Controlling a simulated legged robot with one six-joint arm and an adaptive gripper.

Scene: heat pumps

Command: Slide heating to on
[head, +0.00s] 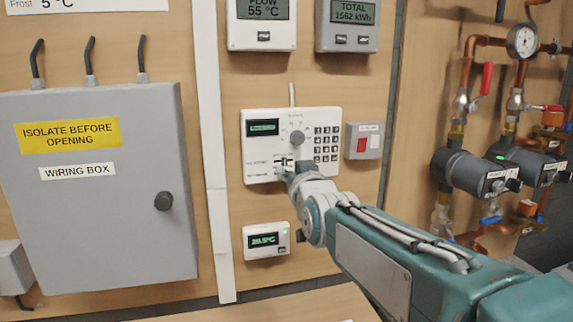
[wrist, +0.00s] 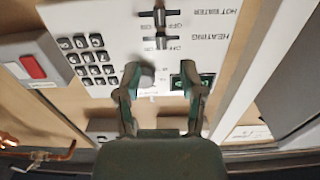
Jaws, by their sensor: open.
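The white control panel (head: 262,172) hangs on the wooden wall, with a green display (head: 263,128), a round dial (head: 297,137) and a keypad (head: 326,143). In the wrist view the panel appears upside down. There the heating slider (wrist: 161,43) is a small dark switch beside the HEATING label, with OFF and ON marks; its exact setting is hard to read. The hot water slider (wrist: 159,16) lies just above it in that view. My gripper (wrist: 161,75) is open and empty, its fingers spread before the panel near the dial and display. In the head view my arm partly hides the panel's lower part.
A grey box with a red switch (head: 362,141) is right of the panel. A small thermostat (head: 266,241) sits below. A grey wiring box (head: 100,220) stands left, past white trunking (head: 212,130). Pipes and pumps (head: 478,172) are at the right.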

